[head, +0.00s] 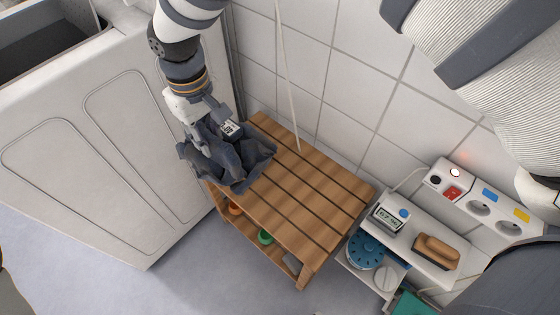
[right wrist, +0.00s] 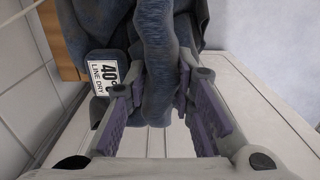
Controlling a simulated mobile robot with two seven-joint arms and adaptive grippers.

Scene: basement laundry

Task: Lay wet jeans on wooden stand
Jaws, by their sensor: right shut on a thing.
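The dark blue jeans (head: 245,165) are a crumpled bundle at the left end of the slatted wooden stand (head: 310,190). They cover that end and overhang its left edge; whether the stand bears their weight I cannot tell. My right gripper (head: 212,138) is above them, shut on the jeans. In the right wrist view a fold of the jeans (right wrist: 157,60) sits between the purple finger pads of my right gripper (right wrist: 155,98). A white care label (right wrist: 104,76) reading "40°" and "LINE DRY" shows beside one finger. My left gripper is not in view.
A white cabinet-like unit (head: 130,140) with an open basin stands left of the stand. A small shelf (head: 425,245) at right holds a meter (head: 389,216) and a brush (head: 437,252), below a socket strip (head: 485,204). The stand's middle and right slats are bare.

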